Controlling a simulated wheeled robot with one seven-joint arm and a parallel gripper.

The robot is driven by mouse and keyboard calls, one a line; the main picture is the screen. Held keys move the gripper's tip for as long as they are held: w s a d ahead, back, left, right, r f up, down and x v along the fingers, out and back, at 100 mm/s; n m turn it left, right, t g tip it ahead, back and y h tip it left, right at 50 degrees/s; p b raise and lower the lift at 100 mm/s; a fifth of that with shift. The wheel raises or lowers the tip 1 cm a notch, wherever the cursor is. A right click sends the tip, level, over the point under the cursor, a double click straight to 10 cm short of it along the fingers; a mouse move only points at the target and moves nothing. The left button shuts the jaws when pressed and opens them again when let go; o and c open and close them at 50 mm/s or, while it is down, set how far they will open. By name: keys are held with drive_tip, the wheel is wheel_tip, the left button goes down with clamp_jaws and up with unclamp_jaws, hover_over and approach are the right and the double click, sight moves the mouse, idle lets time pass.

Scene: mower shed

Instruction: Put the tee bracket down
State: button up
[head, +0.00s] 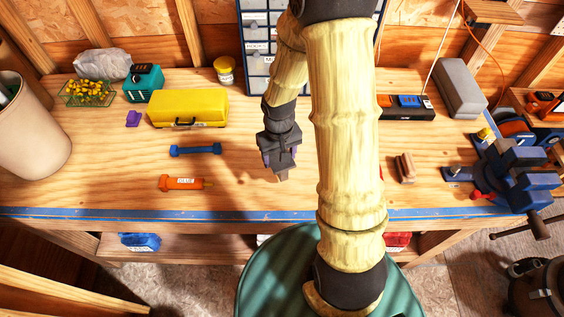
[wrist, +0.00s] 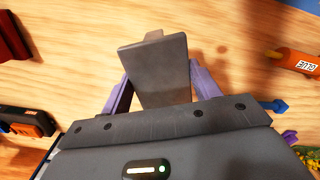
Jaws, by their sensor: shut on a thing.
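The tee bracket, a grey plate with a narrower tab at its far end (wrist: 155,70), is held between the purple fingers of my gripper (wrist: 152,92) in the wrist view. In the head view my gripper (head: 279,157) points down over the middle of the workbench (head: 235,190), and a small grey end of the bracket (head: 283,175) shows below the fingers. The rest of the bracket is hidden by the gripper. I cannot tell whether its lower end touches the wood.
An orange glue tube (head: 182,183) and a blue bar-shaped tool (head: 195,150) lie to the left, near a yellow toolbox (head: 188,108). A brown object (head: 404,167) and a blue vise (head: 515,170) are to the right. Bare wood surrounds the gripper.

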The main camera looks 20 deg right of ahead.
drive_tip(key=shift+f+p, duration=0.3)
drive_tip(key=shift+f, duration=1.75)
drive_tip(key=shift+s+f, duration=0.1)
drive_tip(key=shift+f, duration=0.1)
drive_tip(key=o, duration=0.8)
